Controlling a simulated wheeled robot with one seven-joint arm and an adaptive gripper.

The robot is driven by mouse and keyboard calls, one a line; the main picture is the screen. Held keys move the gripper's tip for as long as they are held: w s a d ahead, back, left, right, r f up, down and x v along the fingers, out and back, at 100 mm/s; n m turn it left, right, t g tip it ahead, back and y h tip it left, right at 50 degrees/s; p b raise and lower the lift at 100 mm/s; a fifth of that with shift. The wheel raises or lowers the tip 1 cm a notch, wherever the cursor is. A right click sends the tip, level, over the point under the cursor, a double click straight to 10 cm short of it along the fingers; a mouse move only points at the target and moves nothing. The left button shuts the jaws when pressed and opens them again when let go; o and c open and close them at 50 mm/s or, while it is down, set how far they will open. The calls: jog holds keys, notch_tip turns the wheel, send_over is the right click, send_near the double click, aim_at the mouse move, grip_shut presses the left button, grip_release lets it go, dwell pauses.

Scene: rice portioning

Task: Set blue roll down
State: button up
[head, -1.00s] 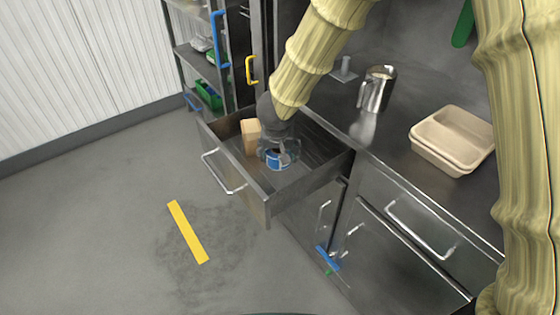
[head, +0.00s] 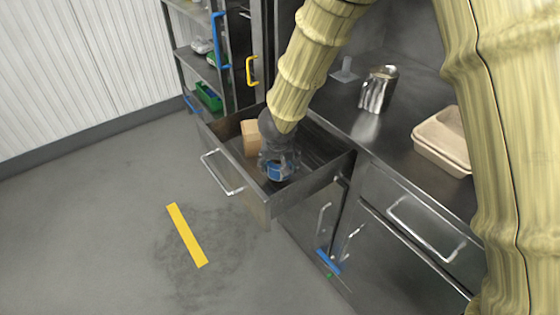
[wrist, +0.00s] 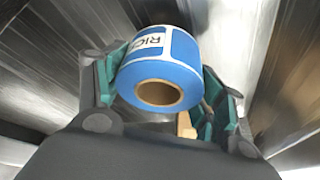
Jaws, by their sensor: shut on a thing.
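The blue roll (head: 281,172) is a label roll with a brown core, and white labels with dark letters show on it in the wrist view (wrist: 170,75). My gripper (head: 280,166) is shut on it, with a green-padded finger on each side of the roll. The roll is inside the open metal drawer (head: 240,192), low down in its right part. I cannot tell whether the roll touches the drawer floor.
A tan block (head: 250,138) stands in the drawer, left of my gripper. A metal jug (head: 378,90) and beige trays (head: 445,140) are on the counter (head: 365,125) to the right. A shelf with a green bin (head: 209,97) is behind. The floor in front is clear.

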jog(key=shift+f, duration=0.25)
jog(key=o, duration=1.1)
jog(key=shift+r, duration=0.45)
jog(key=p+v, duration=0.3)
jog(key=v, duration=0.9)
jog(key=shift+r, duration=0.2)
